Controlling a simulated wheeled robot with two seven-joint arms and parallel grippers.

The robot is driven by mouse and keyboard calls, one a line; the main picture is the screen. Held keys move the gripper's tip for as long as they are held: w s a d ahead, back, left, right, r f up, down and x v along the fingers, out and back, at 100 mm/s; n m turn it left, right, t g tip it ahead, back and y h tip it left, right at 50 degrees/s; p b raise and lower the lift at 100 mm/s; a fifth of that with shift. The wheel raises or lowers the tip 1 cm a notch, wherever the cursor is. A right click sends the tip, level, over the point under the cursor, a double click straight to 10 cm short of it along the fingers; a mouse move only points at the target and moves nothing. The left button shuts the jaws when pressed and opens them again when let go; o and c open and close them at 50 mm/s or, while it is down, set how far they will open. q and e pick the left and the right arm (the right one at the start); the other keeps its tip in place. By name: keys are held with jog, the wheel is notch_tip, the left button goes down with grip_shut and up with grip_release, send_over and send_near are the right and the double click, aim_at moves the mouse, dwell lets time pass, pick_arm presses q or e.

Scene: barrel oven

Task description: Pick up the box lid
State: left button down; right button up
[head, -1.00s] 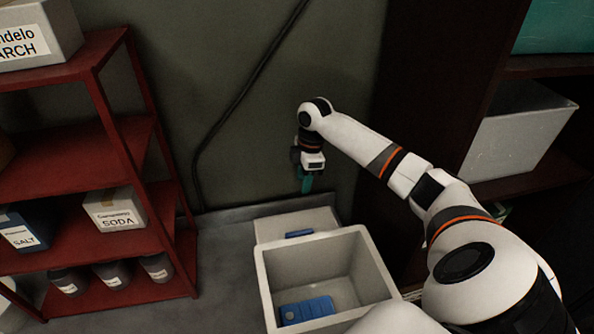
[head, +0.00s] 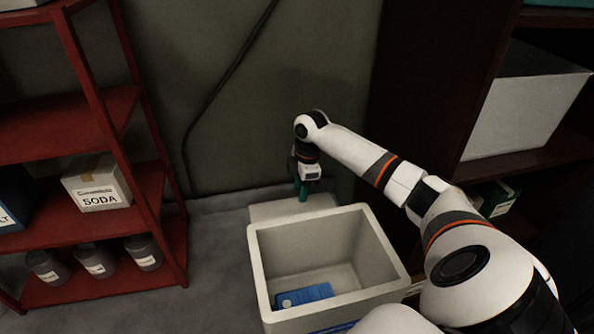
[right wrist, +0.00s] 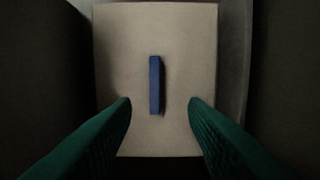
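The box lid (head: 268,212) is a flat pale panel behind the open box, against the wall. In the right wrist view the lid (right wrist: 190,50) fills the middle, with its blue bar handle (right wrist: 154,85) upright in the picture. My right gripper (head: 303,195) points down over the lid. Its green fingers (right wrist: 160,103) are open, one on each side of the handle and apart from it, with nothing between them gripped. The handle cannot be made out in the head view. My left gripper is not in view.
The open pale box (head: 263,285) stands in front of the lid, with a blue piece (head: 305,295) inside. A red shelf (head: 160,200) with a soda box (head: 97,190) and grey jars is at left. A dark shelf (head: 535,165) holding a pale bin is at right.

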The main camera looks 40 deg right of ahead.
aim_at(282, 209)
jog(key=f, duration=0.3)
jog(key=f+p, duration=0.1)
jog(key=shift+a+f, duration=0.25)
jog(key=shift+f, duration=0.1)
jog(key=f, duration=0.1)
jog(key=f+p, duration=0.1)
jog(key=f, duration=0.1)
jog(key=a+f+p, duration=0.1)
jog(key=shift+s+f, duration=0.15)
jog(key=shift+f, duration=0.55)
grip_shut()
